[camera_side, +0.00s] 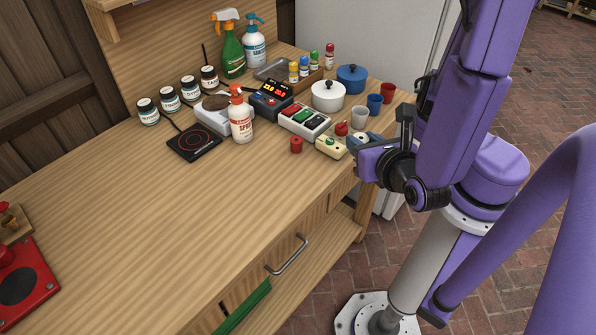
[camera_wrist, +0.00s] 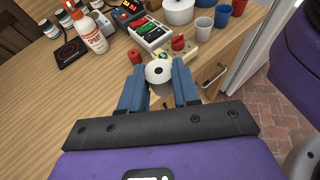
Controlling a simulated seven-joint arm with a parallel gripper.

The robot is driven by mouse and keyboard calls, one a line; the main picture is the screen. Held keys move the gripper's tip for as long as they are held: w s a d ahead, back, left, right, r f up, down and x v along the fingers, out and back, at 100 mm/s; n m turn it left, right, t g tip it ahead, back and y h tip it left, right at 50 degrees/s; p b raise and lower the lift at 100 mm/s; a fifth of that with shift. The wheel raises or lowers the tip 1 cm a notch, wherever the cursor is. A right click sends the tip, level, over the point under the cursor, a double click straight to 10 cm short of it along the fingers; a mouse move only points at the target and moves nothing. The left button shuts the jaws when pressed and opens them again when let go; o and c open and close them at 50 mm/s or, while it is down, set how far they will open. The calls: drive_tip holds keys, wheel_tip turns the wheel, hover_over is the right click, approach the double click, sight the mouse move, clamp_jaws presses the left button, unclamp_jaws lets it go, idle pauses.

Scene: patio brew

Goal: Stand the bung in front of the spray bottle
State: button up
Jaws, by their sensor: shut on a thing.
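The bung (camera_wrist: 159,71) is a pale, tapered plug with a dark hole in its top. My gripper (camera_wrist: 159,78) is shut on it, one blue finger on each side, in the wrist view. In the side view my gripper (camera_side: 362,143) is at the right edge of the bench, beside the cream box, and the bung is hidden there. The spray bottle (camera_side: 241,118) is white with a red head and red lettering. It stands upright on the bench, well to the left of my gripper, and also shows in the wrist view (camera_wrist: 92,36).
A small red piece (camera_side: 296,145) stands right of the spray bottle. A black hot plate (camera_side: 194,142) is left of the bottle. The bench front is clear.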

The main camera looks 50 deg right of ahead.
drive_tip(key=w+a+f, duration=0.2)
drive_tip(key=w+f, duration=0.2)
drive_tip(key=w, duration=0.4)
hover_over(299, 180)
wheel_tip(299, 180, down, 5)
drive_tip(key=shift+s+f, duration=0.1)
drive_tip(key=shift+f, duration=1.7)
drive_tip(key=shift+f, duration=0.1)
drive_tip(key=o, duration=1)
drive_tip(key=shift+o, duration=0.2)
